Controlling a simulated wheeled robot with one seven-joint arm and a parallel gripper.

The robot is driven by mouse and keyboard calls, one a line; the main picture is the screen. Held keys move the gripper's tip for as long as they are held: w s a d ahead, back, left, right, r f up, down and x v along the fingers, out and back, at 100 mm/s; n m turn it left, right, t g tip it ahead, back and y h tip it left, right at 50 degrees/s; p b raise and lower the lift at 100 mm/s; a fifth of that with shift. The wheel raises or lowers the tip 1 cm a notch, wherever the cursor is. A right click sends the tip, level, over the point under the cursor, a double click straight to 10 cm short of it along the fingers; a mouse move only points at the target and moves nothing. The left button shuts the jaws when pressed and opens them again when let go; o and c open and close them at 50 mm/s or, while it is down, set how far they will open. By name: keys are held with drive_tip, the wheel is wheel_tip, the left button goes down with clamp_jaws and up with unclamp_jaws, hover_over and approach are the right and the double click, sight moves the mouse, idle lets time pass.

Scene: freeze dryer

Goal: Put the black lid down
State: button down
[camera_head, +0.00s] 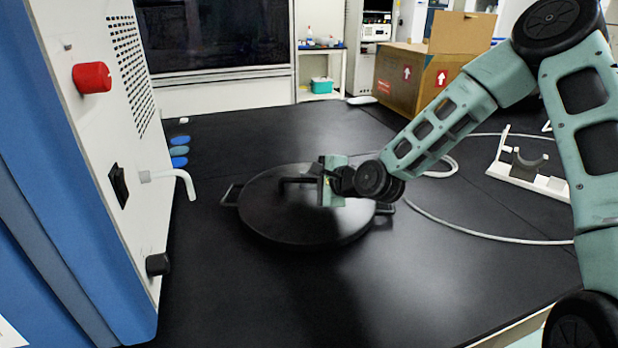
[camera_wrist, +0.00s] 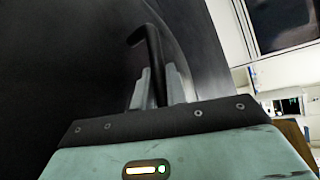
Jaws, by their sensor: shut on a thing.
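The black lid (camera_head: 290,222) is a wide round disc in the middle of the dark table in the head view. It lies roughly level, with loop-like side handles (camera_head: 232,195) showing at its left and right edges. I cannot tell whether these belong to the lid or to something under it, or whether the lid touches the table. My gripper (camera_head: 318,182) is over the lid and shut on its bent black top handle. In the wrist view the handle (camera_wrist: 153,50) stands between my two fingers (camera_wrist: 158,88); the lid's underside is hidden.
A blue and white machine (camera_head: 110,150) with a red knob (camera_head: 92,77) and a white spout stands at the left. Blue discs (camera_head: 179,150) lie beside it. A white holder (camera_head: 530,175) and white tubing lie at the right; a cardboard box (camera_head: 415,80) is behind. The front table is clear.

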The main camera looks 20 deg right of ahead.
drive_tip(key=shift+r, duration=0.1)
drive_tip(key=c, duration=1.4)
unclamp_jaws()
drive_tip(key=p+v, duration=0.1)
drive_tip(key=v, duration=1.1)
